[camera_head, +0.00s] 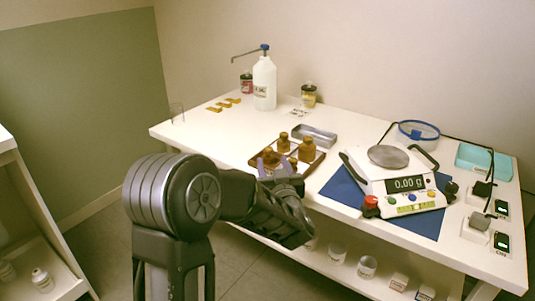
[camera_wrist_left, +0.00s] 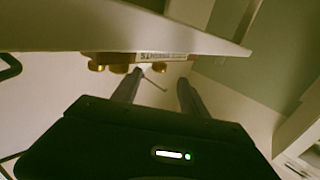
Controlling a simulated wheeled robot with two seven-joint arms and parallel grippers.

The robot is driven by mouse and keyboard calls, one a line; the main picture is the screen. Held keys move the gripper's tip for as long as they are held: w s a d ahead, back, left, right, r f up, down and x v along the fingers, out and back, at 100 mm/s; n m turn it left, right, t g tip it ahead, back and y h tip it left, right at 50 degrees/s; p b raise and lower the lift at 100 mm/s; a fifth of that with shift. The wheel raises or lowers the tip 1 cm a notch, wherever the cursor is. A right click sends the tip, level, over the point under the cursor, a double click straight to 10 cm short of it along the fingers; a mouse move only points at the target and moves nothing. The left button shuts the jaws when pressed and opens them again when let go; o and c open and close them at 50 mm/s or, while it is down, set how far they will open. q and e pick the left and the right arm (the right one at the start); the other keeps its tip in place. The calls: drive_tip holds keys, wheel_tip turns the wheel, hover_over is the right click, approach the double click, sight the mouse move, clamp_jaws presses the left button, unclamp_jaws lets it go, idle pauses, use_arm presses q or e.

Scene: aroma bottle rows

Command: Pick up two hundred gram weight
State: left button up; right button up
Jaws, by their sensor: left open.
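Several brass weights stand on a brown wooden tray (camera_head: 257,160) at the table's front edge. They include a back weight (camera_head: 283,143), a large right one (camera_head: 307,150) and a left one (camera_head: 270,156). Their markings are unreadable, so I cannot tell which is two hundred grams. My left gripper (camera_head: 270,162) is open at the tray's front, partly covering it. In the left wrist view, the open fingers (camera_wrist_left: 158,92) point toward the tray (camera_wrist_left: 150,56), which appears inverted with weights (camera_wrist_left: 97,66) below it. No weight is visibly held. My right gripper is not in view.
A balance (camera_head: 405,184) reading 0.00 g stands on a blue mat (camera_head: 343,188) to the right. A metal case (camera_head: 315,135) lies behind the tray. A white bottle (camera_head: 264,83) stands at the back. The table's left front is clear.

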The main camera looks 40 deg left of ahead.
sight(269, 151)
use_arm(q)
drive_tip(key=shift+x, duration=1.3)
drive_tip(key=shift+b+x, duration=0.6)
drive_tip(key=shift+x, duration=2.05)
drive_tip(key=shift+r, duration=0.1)
drive_tip(key=shift+c, duration=0.5)
clamp_jaws()
